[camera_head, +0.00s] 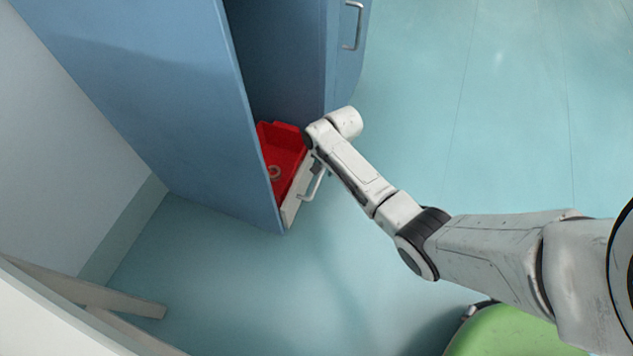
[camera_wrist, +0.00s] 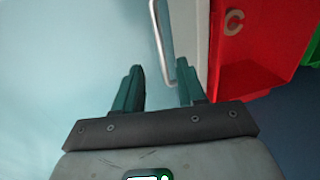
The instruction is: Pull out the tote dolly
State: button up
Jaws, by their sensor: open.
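The tote dolly has a pale front panel (camera_head: 291,208) with a bar handle (camera_head: 314,186), and carries a red tote (camera_head: 279,150). It stands low inside the open blue cabinet. In the wrist view the red tote (camera_wrist: 262,62) bears a grey C-shaped mark. The handle (camera_wrist: 163,45) runs down from the top edge, and its bent lower end shows between the finger directions. My gripper (camera_wrist: 161,82) is open, its two dark green fingers on either side of the handle's lower part. I cannot tell whether they touch it. In the head view my wrist mostly hides the gripper.
The blue cabinet's side wall (camera_head: 165,90) flanks the dolly on the left. A blue door (camera_head: 345,60) with a handle stands on the right. Pale beams (camera_head: 110,297) lie lower left, and a green rounded thing (camera_head: 515,335) is lower right. The floor on the right is clear.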

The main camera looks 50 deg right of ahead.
aim_at(318, 182)
jog(key=f+b, duration=0.1)
jog(key=f, duration=0.1)
jog(key=w+f+b, duration=0.1)
jog(key=f+b, duration=0.1)
jog(key=f, duration=0.1)
jog(key=f+b, duration=0.2)
jog(key=f, duration=0.1)
jog(key=shift+w+a+f, duration=0.25)
grip_shut()
dwell(0.4)
